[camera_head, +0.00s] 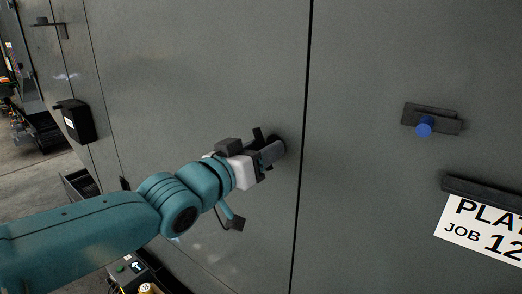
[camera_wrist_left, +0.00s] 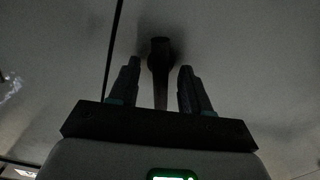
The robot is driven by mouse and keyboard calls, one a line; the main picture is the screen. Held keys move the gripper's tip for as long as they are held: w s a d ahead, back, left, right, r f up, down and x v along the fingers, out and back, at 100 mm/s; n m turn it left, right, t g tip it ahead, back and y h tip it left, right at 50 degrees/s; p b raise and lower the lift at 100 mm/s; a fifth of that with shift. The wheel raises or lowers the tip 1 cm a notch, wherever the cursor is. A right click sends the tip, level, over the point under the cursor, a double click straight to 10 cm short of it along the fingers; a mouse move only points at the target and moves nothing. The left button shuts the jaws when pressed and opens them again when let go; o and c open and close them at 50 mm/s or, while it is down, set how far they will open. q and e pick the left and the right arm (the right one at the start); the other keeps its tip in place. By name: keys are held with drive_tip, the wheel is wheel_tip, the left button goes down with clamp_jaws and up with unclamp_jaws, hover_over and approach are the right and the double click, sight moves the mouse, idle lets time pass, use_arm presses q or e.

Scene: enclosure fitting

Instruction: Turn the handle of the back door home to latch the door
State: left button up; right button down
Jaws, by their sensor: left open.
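The back door is a large grey panel (camera_head: 200,90) with a dark seam (camera_head: 305,90) along its right edge. Its dark handle (camera_head: 280,144) sits just left of that seam, partly hidden by my left gripper (camera_head: 265,148). In the left wrist view the handle (camera_wrist_left: 160,52) has a round hub at the top and a narrow lever pointing down toward the palm. My left gripper (camera_wrist_left: 158,75) is open, with one finger on each side of the lever and a gap visible on both sides. My right gripper is not in view.
Right of the seam, a grey panel carries a dark bracket with a blue knob (camera_head: 424,127) and a white job plate (camera_head: 485,228). A black box (camera_head: 75,120) is on the panel at the left. Equipment (camera_head: 140,272) stands low, below my left arm.

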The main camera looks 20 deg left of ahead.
use_arm(q)
clamp_jaws()
drive_tip(key=shift+s+f+m+b, duration=0.1)
drive_tip(key=shift+m+b, duration=0.35)
drive_tip(key=shift+m, duration=0.05)
drive_tip(key=m+b, duration=0.1)
drive_tip(key=m, duration=0.2)
drive_tip(key=shift+m, duration=0.4)
drive_tip(key=shift+a, duration=0.1)
